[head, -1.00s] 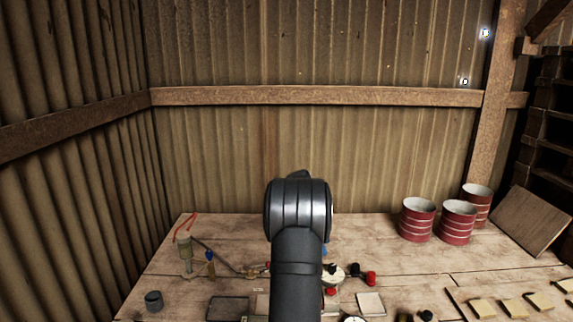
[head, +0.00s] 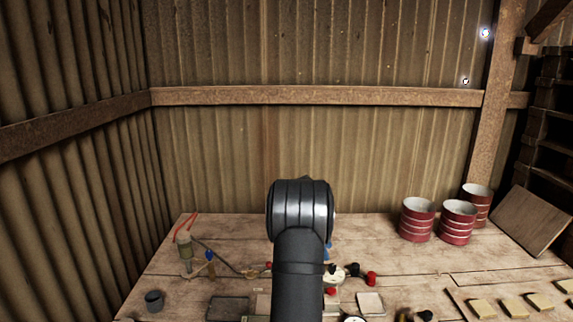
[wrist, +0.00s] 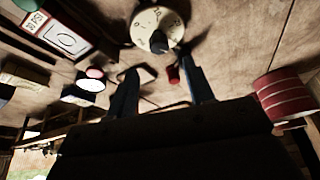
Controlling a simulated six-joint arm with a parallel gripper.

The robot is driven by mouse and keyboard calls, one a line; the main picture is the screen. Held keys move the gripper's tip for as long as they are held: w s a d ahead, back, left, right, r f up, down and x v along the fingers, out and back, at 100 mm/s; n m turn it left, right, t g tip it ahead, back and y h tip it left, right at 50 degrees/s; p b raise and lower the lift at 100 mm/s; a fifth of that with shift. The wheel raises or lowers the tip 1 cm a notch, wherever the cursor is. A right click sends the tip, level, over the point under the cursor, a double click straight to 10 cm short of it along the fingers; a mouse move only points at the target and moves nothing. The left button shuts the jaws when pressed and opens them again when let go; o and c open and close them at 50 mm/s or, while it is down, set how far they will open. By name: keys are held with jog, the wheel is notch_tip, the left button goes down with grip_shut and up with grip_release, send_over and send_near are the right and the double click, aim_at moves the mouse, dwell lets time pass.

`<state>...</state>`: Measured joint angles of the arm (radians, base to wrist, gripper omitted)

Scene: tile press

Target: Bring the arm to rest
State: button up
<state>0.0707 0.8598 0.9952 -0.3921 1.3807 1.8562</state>
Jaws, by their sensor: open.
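My gripper (wrist: 161,70) shows in the wrist view with its two dark bluish fingers apart and nothing visible between them. A cream dial with a dark knob (wrist: 157,30) appears beyond the fingertips; the gap to it is hard to judge. In the head view my dark arm stands upright in the middle and hides most of the gripper. The dial also shows in the head view (head: 333,275), just right of my arm, on the wooden table (head: 400,262).
Red cans (head: 417,219) stand at the back right beside a leaning board (head: 530,220). Small tan blocks (head: 482,309) lie front right. A dark cup (head: 154,301) and a red-handled tool (head: 185,240) are on the left. A corrugated wall (head: 320,150) closes the back.

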jog(key=x, duration=0.6)
jog(key=shift+d+f, duration=0.15)
jog(key=shift+f, duration=0.2)
jog(key=shift+s+r+n+t, duration=0.15)
jog(key=shift+n+t, duration=0.25)
jog(key=shift+n, duration=0.7)
jog(key=n+t, duration=0.2)
jog(key=n, duration=0.4)
jog(key=n+t+y, duration=0.1)
jog(key=n, duration=0.3)
jog(key=shift+n+t, duration=0.3)
jog(key=shift+t, duration=0.1)
jog(key=shift+n+t+y, duration=0.5)
jog(key=shift+n+y, duration=0.4)
jog(key=shift+n, duration=1.2)
